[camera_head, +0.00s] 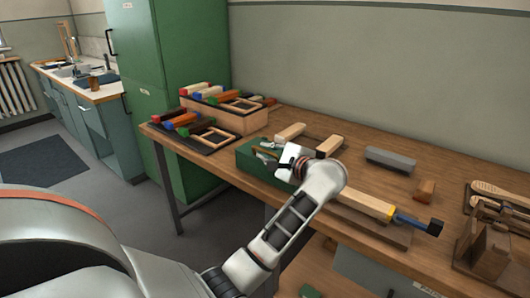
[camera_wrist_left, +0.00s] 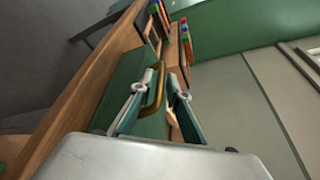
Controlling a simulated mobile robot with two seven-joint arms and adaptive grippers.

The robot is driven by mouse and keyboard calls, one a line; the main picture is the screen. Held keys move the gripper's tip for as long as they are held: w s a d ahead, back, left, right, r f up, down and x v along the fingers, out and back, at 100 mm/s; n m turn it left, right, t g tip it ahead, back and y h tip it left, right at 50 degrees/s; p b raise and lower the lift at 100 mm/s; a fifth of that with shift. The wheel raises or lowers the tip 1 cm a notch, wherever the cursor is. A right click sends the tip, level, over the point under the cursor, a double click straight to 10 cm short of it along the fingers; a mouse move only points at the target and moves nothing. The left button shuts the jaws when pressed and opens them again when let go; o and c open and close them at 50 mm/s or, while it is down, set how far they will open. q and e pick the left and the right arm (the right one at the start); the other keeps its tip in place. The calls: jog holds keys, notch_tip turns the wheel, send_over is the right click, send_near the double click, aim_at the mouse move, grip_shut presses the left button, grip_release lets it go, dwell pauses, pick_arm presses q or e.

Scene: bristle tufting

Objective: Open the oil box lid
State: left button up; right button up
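The oil box is a green box (camera_head: 246,158) on the workbench, partly hidden behind my left gripper. In the left wrist view its green surface (camera_wrist_left: 128,68) lies under the fingers, and the lid looks shut. A curved brass-coloured handle (camera_wrist_left: 154,98) stands on it. My left gripper (camera_head: 268,150) is at the box. In the left wrist view its two fingers (camera_wrist_left: 164,88) are apart, with the handle between them, closer to the left finger. A gap shows between the handle and the right finger. My right gripper is in neither view.
Trays with coloured-end blocks (camera_head: 228,121) stand left of the box on the wooden bench (camera_head: 345,152). Wooden blocks (camera_head: 329,146), a grey bar (camera_head: 390,159) and a long block with a blue clamp (camera_head: 416,224) lie to the right. A green cabinet (camera_head: 165,60) stands behind on the left.

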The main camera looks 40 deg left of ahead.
pick_arm(q)
jog(key=shift+w+a+f, duration=0.1)
jog(key=shift+w+a, duration=0.05)
jog(key=shift+a, duration=0.4)
grip_shut()
